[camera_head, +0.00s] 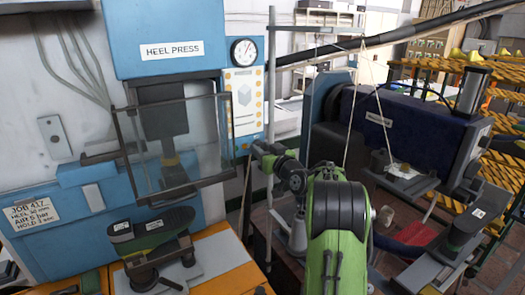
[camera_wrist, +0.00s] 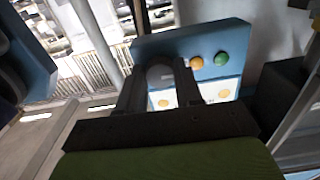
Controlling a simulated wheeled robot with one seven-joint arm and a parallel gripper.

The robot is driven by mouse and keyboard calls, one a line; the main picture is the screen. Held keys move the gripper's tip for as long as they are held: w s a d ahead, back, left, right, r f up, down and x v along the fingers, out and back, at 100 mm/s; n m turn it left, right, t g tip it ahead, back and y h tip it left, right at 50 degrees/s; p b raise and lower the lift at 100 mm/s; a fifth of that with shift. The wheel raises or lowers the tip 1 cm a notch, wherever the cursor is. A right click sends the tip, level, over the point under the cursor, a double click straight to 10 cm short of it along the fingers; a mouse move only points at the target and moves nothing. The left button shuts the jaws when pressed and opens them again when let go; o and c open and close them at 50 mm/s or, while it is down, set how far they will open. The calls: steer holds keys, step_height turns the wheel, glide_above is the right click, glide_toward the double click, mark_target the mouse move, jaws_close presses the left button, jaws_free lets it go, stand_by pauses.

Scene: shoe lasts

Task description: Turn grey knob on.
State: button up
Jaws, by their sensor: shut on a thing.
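The grey knob (camera_wrist: 160,74) shows in the wrist view as a rounded shape between my two dark fingers, in front of the blue control panel (camera_wrist: 165,43). My gripper (camera_wrist: 161,68) is shut on it. Its exact turned position is hard to read. In the head view, my gripper (camera_head: 257,150) is at the right edge of the heel press, by the lower part of its panel (camera_head: 243,105). The knob cannot be made out there.
Orange (camera_wrist: 197,63) and green (camera_wrist: 221,58) buttons sit right of the knob. The press (camera_head: 165,40) has a clear guard (camera_head: 180,145) and a gauge (camera_head: 244,51). A shoe last (camera_head: 150,234) stands in front. A dark blue machine (camera_head: 415,125) is at right.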

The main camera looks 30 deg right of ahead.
steer(key=m+b, duration=0.1)
steer(key=m, duration=0.7)
steer(key=shift+a+m, duration=0.1)
steer(key=shift+m, duration=0.3)
steer(key=m+p, duration=0.3)
steer(key=m, duration=0.5)
steer(key=shift+r+m, duration=0.15)
steer(key=shift+m, duration=0.15)
steer(key=o, duration=1)
steer(key=shift+o, duration=0.2)
steer(key=shift+s, duration=0.1)
